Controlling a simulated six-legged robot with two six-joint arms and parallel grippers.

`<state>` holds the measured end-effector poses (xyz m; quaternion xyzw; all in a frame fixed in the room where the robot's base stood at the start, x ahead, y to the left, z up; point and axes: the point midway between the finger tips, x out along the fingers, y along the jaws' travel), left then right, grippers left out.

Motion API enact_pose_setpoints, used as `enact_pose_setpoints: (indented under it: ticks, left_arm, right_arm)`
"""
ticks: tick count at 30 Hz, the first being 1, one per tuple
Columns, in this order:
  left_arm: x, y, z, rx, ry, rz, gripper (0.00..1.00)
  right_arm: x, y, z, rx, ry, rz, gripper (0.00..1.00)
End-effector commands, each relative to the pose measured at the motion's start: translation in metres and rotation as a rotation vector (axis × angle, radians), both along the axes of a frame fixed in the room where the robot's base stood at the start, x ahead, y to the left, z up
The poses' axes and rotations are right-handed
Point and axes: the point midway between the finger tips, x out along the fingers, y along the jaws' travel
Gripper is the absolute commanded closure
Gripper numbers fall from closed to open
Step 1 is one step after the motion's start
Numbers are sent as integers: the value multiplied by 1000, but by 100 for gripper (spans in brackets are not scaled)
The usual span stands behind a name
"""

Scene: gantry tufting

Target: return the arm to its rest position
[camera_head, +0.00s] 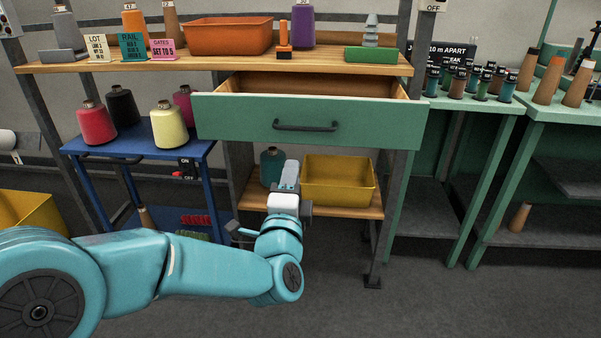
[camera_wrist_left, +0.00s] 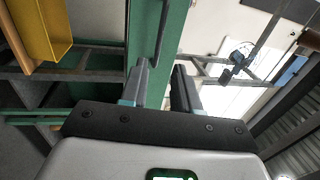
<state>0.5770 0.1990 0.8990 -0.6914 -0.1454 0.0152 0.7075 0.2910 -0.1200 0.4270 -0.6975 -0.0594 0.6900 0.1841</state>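My left arm reaches in from the left in the head view, and its left gripper (camera_head: 289,177) points up and away below the open green drawer (camera_head: 250,120). In the left wrist view the two fingers of the left gripper (camera_wrist_left: 161,70) stand apart with nothing between them. The drawer's dark handle (camera_head: 305,126) is above the gripper and apart from it in the head view; a dark handle (camera_wrist_left: 161,32) also shows beyond the fingertips in the left wrist view. My right gripper is in neither view.
A yellow bin (camera_head: 338,184) and a teal cone (camera_head: 271,166) are on the lower shelf close behind the gripper. A blue table (camera_head: 140,147) with several yarn cones stands left. Green benches (camera_head: 470,105) stand right. The floor (camera_head: 440,305) at front right is clear.

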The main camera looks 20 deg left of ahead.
Motion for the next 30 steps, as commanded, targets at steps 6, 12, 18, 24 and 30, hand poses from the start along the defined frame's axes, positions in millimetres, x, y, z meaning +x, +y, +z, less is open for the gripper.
enact_pose_setpoints:
  ticks: [6, 12, 18, 24, 30]
  left_arm:
    - [4, 11, -12, 3, 23, 22, 69]
    - [11, 34, -139, 46, 280, 46, 69]
    - [-33, 20, -302, -217, 643, -59, 69]
    - [-137, -20, -429, -804, 1028, -7, 69]
    - [-235, -62, -472, -1366, 1290, 303, 69]
  right_arm:
    - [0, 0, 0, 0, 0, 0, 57]
    - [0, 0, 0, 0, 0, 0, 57]
    - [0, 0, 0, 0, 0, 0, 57]
    - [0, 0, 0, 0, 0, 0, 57]
    - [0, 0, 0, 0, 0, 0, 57]
